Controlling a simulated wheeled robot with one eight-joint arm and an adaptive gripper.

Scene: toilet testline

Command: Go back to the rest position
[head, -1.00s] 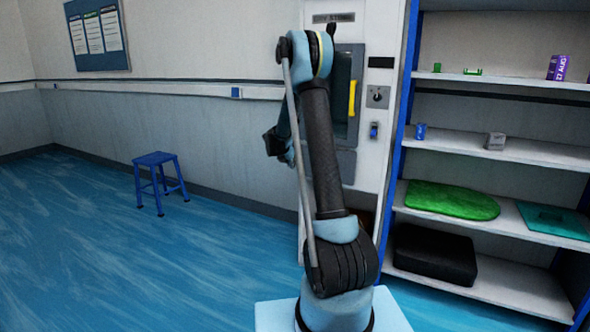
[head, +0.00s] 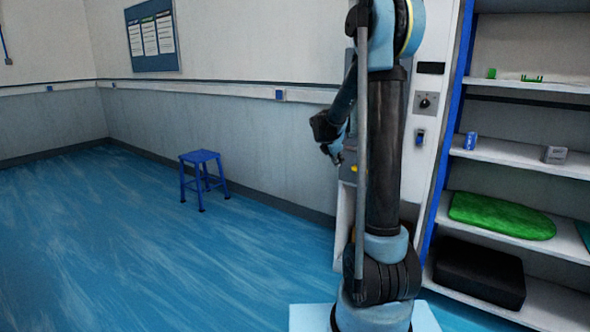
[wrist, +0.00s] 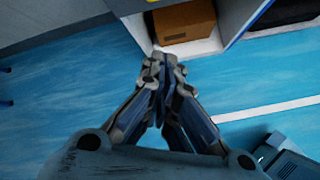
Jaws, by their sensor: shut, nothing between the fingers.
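My gripper (wrist: 160,65) is shut and empty in the wrist view, its fingertips together over the blue floor. In the head view my gripper (head: 336,152) is small and partly dark, out to the left of my raised arm. It hangs in the air in front of the white cabinet, which my arm largely hides.
A blue stool (head: 203,178) stands on the open blue floor at left. A shelf unit (head: 530,155) at right holds a green mat (head: 500,215) and a black case (head: 478,272). A brown box (wrist: 184,24) sits in a white compartment ahead of my gripper.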

